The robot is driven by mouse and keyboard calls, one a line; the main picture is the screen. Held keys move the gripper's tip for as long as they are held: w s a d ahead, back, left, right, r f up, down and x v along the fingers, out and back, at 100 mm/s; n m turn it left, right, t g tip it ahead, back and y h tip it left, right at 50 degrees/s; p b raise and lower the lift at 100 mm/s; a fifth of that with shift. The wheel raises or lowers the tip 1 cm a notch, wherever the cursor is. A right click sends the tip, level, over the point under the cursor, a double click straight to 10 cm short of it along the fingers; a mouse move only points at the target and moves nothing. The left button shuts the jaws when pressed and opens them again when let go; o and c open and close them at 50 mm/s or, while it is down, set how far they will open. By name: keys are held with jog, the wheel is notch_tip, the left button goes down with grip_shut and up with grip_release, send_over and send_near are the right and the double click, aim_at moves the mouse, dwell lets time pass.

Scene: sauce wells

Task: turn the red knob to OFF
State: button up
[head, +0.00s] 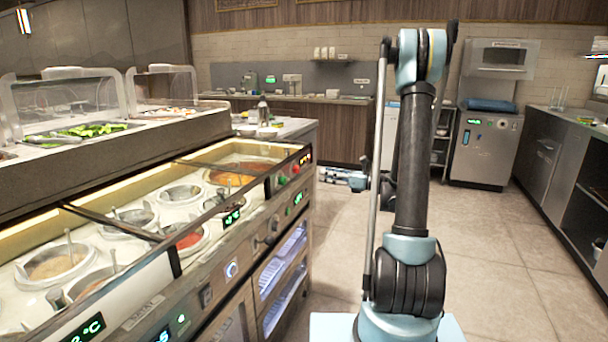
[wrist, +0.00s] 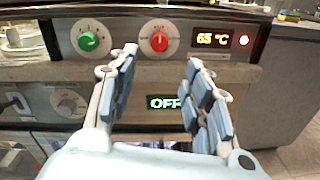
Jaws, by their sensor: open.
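The red knob (wrist: 159,42) sits on a round white dial on the upper strip of the counter front. It also shows small in the head view (head: 295,169). A light mark on the knob points roughly upward; the dial lettering is too small to read. My gripper (wrist: 162,58) is open and empty, its two blue-padded fingers pointing at the panel, one tip to each side below the red knob. I cannot tell whether a tip touches the panel. In the head view my gripper (head: 338,176) is right of the counter front.
A green knob (wrist: 88,41) is left of the red one. A green OFF display (wrist: 164,102) shows between the fingers. Open floor (head: 480,240) lies right of the counter.

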aim_at(299, 170)
jog(key=x, duration=1)
jog(key=shift+w+a, duration=0.1)
jog(key=shift+a, duration=0.2)
jog(key=shift+c, duration=0.5)
grip_shut()
